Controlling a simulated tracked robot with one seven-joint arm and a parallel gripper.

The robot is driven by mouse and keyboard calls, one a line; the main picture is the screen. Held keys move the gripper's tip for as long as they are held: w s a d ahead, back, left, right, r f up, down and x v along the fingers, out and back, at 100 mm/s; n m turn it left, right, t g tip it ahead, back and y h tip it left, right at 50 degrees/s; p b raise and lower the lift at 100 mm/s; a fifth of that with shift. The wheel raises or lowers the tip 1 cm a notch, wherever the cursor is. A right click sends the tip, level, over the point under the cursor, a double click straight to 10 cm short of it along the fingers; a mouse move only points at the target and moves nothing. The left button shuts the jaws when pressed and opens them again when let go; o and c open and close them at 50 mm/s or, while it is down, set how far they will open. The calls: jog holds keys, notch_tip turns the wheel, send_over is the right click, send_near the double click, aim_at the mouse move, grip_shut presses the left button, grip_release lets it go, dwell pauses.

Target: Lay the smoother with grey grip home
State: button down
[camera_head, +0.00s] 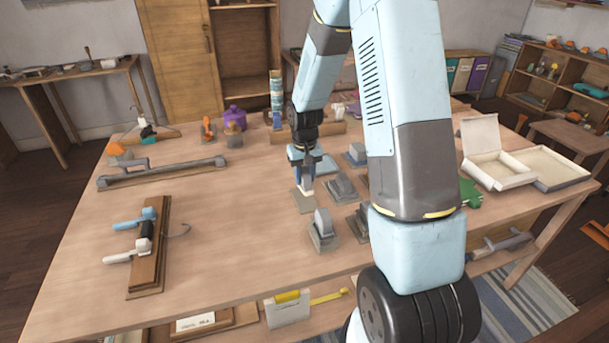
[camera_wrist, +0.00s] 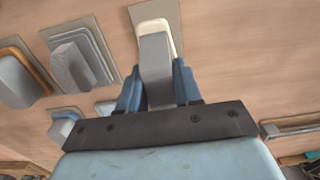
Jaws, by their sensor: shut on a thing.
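My gripper (camera_head: 304,172) is shut on the smoother with grey grip, low over the work table. In the wrist view my gripper's blue fingers (camera_wrist: 157,88) stand on either side of the grey grip (camera_wrist: 156,58). The smoother's cream base (camera_head: 307,187) shows below the fingers in the head view, and its far end (camera_wrist: 150,25) shows in the wrist view. A flat grey-brown pad (camera_head: 303,203) lies under and in front of it. I cannot tell whether the base touches the pad. Part of the smoother is hidden by the fingers.
Other grey smoothers on pads stand close by, one to the right (camera_head: 341,187) and one in front (camera_head: 323,228). A long grey bar tool (camera_head: 165,174) and a wooden block with handles (camera_head: 150,245) lie to the left. The table middle-left (camera_head: 235,215) is clear.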

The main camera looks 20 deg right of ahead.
jog(key=shift+s+f, duration=0.1)
jog(key=shift+f, duration=2.1)
jog(key=shift+f, duration=0.4)
dwell(1.1)
jog(key=c, duration=0.7)
grip_release()
jog(key=shift+r, duration=0.1)
notch_tip(320, 180, up, 14)
jog(key=shift+f, duration=0.25)
jog(key=shift+r, duration=0.1)
